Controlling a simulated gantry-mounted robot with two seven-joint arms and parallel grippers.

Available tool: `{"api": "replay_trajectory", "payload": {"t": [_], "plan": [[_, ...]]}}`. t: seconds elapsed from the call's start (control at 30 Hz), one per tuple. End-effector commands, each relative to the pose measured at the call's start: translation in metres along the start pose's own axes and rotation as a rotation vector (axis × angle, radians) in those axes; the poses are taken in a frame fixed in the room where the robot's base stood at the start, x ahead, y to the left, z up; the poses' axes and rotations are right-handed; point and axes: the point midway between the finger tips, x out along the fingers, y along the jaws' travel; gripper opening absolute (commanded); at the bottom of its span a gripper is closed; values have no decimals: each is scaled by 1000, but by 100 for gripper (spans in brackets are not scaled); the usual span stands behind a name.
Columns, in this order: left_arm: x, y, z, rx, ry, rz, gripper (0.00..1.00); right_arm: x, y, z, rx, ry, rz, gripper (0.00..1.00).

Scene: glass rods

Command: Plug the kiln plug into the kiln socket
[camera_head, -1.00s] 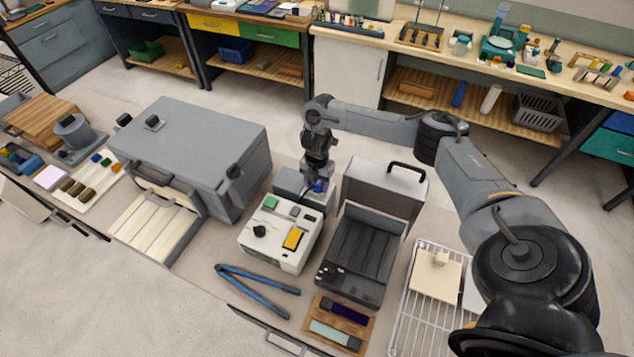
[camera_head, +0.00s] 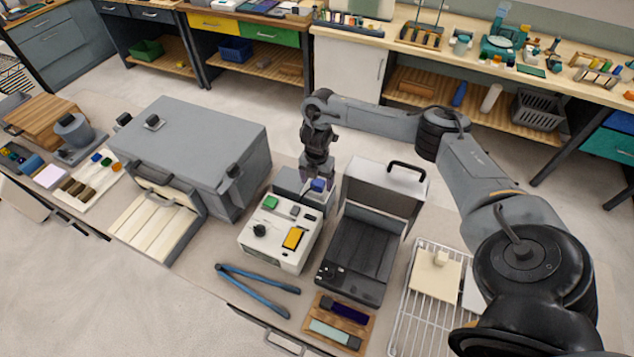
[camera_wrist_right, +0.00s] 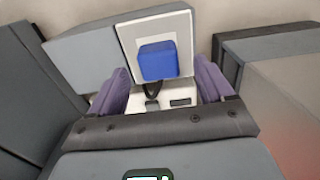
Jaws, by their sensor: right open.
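A blue block that looks like the kiln plug (camera_head: 318,185) sits at the back of the white control box, and in the right wrist view the plug (camera_wrist_right: 158,60) lies against a square white plate that looks like the kiln socket (camera_wrist_right: 130,38). A black cord (camera_wrist_right: 152,88) loops below it. I cannot tell how deep the plug sits. My right gripper (camera_head: 317,175) is open just above and behind the plug. Its purple fingers (camera_wrist_right: 160,85) stand apart on both sides, with the plug between and beyond them, apparently untouched. My left gripper is not in view.
The white control box (camera_head: 278,243) has green and yellow parts on top. A large grey kiln (camera_head: 195,145) stands left, and an open black-bedded case (camera_head: 360,250) stands close on the right. Blue tongs (camera_head: 255,288) and a wire rack (camera_head: 405,325) lie in front.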

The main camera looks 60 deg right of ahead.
Motion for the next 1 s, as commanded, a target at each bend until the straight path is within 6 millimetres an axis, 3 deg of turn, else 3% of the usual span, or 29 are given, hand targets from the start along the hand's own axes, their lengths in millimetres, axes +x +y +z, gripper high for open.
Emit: {"api": "replay_trajectory", "payload": {"t": [0.2,0.43,0.63,1.0], "plan": [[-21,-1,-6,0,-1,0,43,-45,1,1,-1,-3,4,81],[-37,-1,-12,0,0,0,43,-76,1,0,-1,-2,2,81],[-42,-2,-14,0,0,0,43,-88,0,0,0,-1,1,81],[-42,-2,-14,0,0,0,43,-89,0,0,0,0,0,81]]}}
